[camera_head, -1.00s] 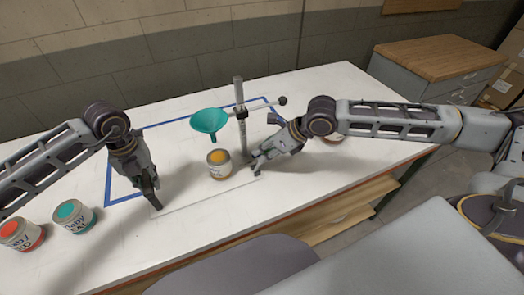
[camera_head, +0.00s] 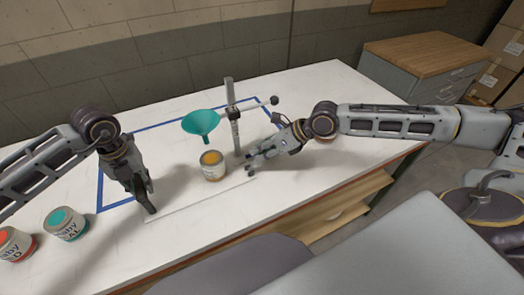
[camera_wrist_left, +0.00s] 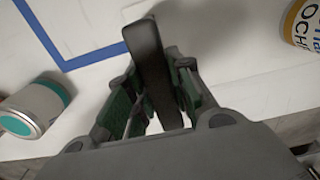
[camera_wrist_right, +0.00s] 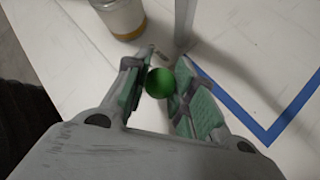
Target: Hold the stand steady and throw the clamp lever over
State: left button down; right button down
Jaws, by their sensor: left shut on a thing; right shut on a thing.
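The stand's grey post (camera_head: 233,125) rises upright at mid-table. A crossbar with a dark ball knob (camera_head: 275,100) passes through its clamp. A teal funnel (camera_head: 201,123) hangs to its left, above an open ochre can (camera_head: 212,166). My right gripper (camera_head: 252,163) is low beside the post's foot. The right wrist view shows it shut on a green ball knob (camera_wrist_right: 159,82); the fingers hide any lever under it. My left gripper (camera_head: 148,200) is left of the can, shut on a dark bar (camera_wrist_left: 152,65). I cannot tell whether the bar joins the stand.
A teal-topped can (camera_head: 65,224) and a red-topped can (camera_head: 15,244) stand at the table's left. Blue tape (camera_head: 150,127) marks a rectangle on the white table (camera_head: 325,85). A drawer cabinet (camera_head: 425,65) stands behind on the right. The ochre can sits close to the post.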

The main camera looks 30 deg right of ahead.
pick_arm(q)
jog(key=shift+a, duration=0.1)
pick_arm(e)
jog(key=c, duration=1.1)
grip_release()
jog(key=shift+d+f, duration=0.1)
jog(key=shift+d, duration=0.05)
jog(key=shift+c, duration=0.2)
jog(key=shift+r, duration=0.2)
jog(key=shift+r, duration=4.85)
pick_arm(q)
jog(key=c, duration=1.2)
grip_release()
jog(key=shift+r, duration=0.1)
